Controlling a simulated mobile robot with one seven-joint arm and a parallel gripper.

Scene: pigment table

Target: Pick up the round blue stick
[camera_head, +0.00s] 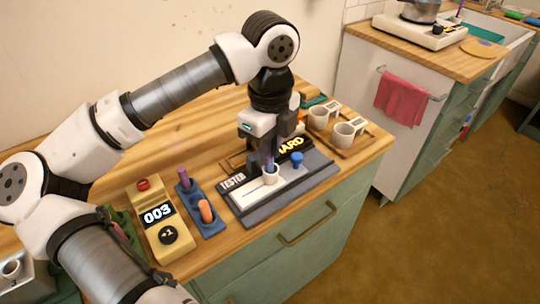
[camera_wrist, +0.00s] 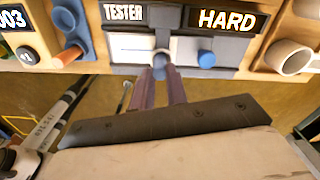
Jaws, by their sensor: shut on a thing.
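The round blue stick (camera_head: 267,160) is upright between the fingers of my gripper (camera_head: 265,150), over a small white cup (camera_head: 271,177) on the tester (camera_head: 243,203). I cannot tell whether its lower end is inside the cup. In the wrist view, my gripper's fingers (camera_wrist: 161,88) close on the stick, whose blue-grey round part (camera_wrist: 159,62) shows between them. The rest of the stick is hidden by the fingers.
A blue holder (camera_head: 195,192) carries a purple stick (camera_head: 184,178) and an orange stick (camera_head: 206,211). A blue knob (camera_head: 297,159) stands on the tester, right of the cup. A yellow counter box (camera_head: 160,240) is at left. Mugs (camera_head: 345,135) stand on a wooden tray behind right.

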